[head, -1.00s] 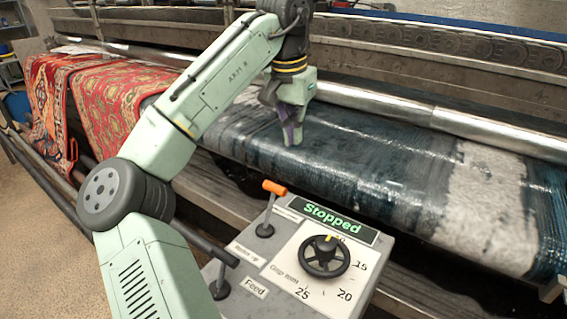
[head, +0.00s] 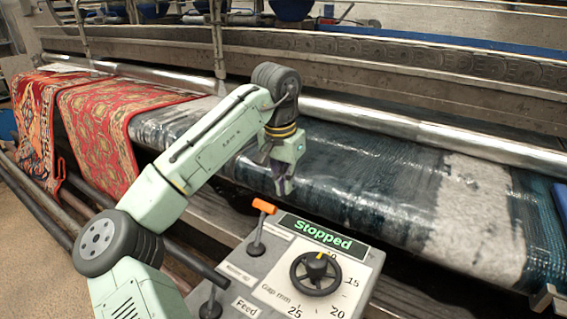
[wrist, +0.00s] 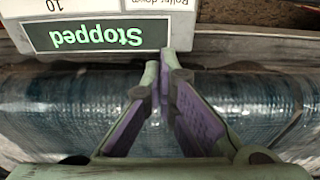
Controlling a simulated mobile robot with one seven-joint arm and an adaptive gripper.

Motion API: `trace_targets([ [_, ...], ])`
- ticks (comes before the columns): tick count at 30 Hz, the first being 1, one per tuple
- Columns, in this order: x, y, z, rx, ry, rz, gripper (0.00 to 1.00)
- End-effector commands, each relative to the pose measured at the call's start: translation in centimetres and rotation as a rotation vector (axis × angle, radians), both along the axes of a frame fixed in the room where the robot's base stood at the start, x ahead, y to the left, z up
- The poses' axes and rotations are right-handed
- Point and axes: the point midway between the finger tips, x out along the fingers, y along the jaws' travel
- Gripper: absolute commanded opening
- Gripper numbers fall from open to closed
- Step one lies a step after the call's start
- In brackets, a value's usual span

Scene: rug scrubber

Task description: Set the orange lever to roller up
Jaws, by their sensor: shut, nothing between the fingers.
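The orange lever (head: 264,206) stands on the grey control box in the head view, its orange handle on a metal stem rising from a black boot. My gripper (head: 283,188) hangs just behind and above the lever, over the near edge of the wet rug, apart from the lever. In the wrist view my gripper (wrist: 162,72) is shut, its purple pads meeting at the tips with nothing between them. The display (head: 316,233) reads "Stopped"; it also shows upside down in the wrist view (wrist: 95,37). The orange lever is not seen in the wrist view.
A black handwheel (head: 316,274) with a gap scale is on the control box (head: 262,268). A black-handled lever (head: 211,308) by the "Feed" label is at its left. The wet rug (head: 380,180) runs behind, under a metal roller (head: 420,130). Red rugs (head: 110,120) hang at left.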

Motion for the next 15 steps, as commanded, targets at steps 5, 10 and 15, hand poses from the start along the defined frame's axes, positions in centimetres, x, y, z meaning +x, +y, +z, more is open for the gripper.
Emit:
trace_targets([
  [5,-1.7,1.2,-0.2,0.002,-0.002,0.002,0.00],
  [10,-2.9,2.0,0.0,0.000,-0.001,0.001,0.00],
  [15,-3.2,2.1,0.0,-0.001,-0.001,0.000,0.00],
])
